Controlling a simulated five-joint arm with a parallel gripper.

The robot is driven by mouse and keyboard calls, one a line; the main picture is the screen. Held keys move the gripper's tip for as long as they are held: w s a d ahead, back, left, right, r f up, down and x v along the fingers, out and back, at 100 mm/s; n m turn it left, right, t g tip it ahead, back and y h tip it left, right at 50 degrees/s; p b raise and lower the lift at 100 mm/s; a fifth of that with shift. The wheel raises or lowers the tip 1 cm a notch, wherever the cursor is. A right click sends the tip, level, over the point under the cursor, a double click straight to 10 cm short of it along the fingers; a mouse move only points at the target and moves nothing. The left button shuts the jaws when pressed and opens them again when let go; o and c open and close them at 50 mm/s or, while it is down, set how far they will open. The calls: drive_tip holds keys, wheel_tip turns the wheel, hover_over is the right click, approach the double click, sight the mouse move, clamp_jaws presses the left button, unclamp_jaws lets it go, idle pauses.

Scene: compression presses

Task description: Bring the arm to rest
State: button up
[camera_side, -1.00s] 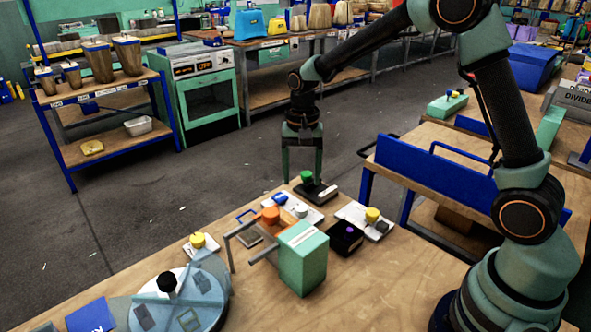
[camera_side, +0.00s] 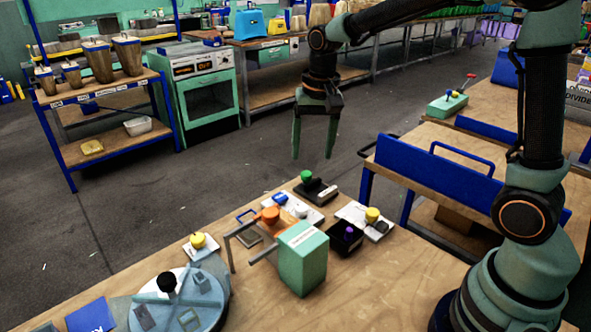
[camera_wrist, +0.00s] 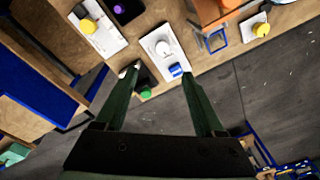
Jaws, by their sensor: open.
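My gripper (camera_side: 314,155) is open and empty. In the side view it hangs with its fingers pointing down, above and beyond the far edge of the wooden table, apart from everything on it. In the wrist view my gripper (camera_wrist: 158,85) has its two green fingers spread wide, with nothing held between them. Beyond the fingers lie a black block with a green knob (camera_side: 307,177) and a white plate with a blue piece (camera_side: 281,198).
On the wooden table (camera_side: 400,285) stand a green box press (camera_side: 303,262), a black block with a purple knob (camera_side: 347,238), a white plate with a yellow knob (camera_side: 372,215) and a round turntable (camera_side: 205,310). A blue-railed bench (camera_side: 430,180) stands at right. Open floor (camera_side: 240,160) lies behind.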

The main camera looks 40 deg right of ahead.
drive_tip(key=s+r+n+t, duration=0.4)
drive_tip(key=s+n, duration=0.3)
drive_tip(key=s, duration=0.6)
drive_tip(key=shift+r, duration=0.6)
drive_tip(key=shift+d, duration=0.1)
